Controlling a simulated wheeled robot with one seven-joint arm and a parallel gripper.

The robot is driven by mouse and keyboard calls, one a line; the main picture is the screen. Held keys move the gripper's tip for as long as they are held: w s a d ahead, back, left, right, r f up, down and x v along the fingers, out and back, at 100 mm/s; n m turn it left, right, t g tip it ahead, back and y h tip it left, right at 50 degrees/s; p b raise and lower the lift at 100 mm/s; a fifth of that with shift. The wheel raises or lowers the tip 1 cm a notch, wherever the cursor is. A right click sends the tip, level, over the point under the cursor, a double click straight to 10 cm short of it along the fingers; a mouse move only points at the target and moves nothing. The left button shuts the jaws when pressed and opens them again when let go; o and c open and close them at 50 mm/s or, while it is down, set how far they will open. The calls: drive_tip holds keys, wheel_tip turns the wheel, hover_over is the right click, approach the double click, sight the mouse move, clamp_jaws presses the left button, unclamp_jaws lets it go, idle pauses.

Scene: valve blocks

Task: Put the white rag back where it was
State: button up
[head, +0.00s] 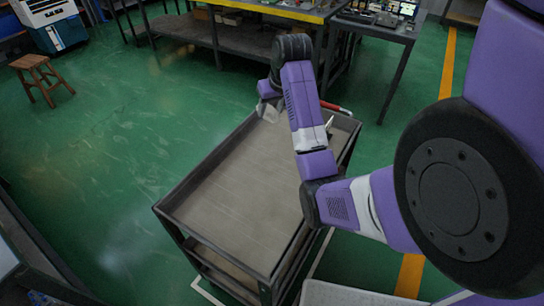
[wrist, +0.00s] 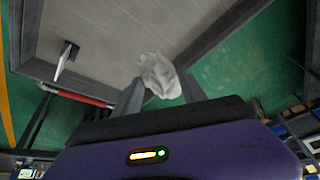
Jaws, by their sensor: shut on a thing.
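My gripper (head: 268,98) is at the far end of the cart, pointing down and partly hidden by my wrist. It is shut on the crumpled white rag (head: 268,113), which hangs from the fingertips. In the wrist view the rag (wrist: 160,75) sits between the two fingers of my gripper (wrist: 161,88). Behind it are the cart's tray and its dark rim near a corner. I cannot tell how high the rag is above the tray.
The grey cart (head: 235,195) has a mostly bare top tray with a raised rim. A small white and dark item (wrist: 66,58) lies near its red handle (wrist: 80,97). A workbench (head: 275,8) stands behind, a wooden stool (head: 35,65) far left. Green floor is open on the left.

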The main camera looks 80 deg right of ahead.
sight(272, 155)
drive_tip(key=shift+s+d+f, duration=0.1)
drive_tip(key=shift+s+d, duration=0.2)
drive_tip(key=shift+s, duration=0.05)
wheel_tip(272, 155, down, 20)
drive_tip(key=shift+r, duration=0.25)
drive_tip(key=o, duration=1.2)
drive_tip(key=shift+f, duration=0.1)
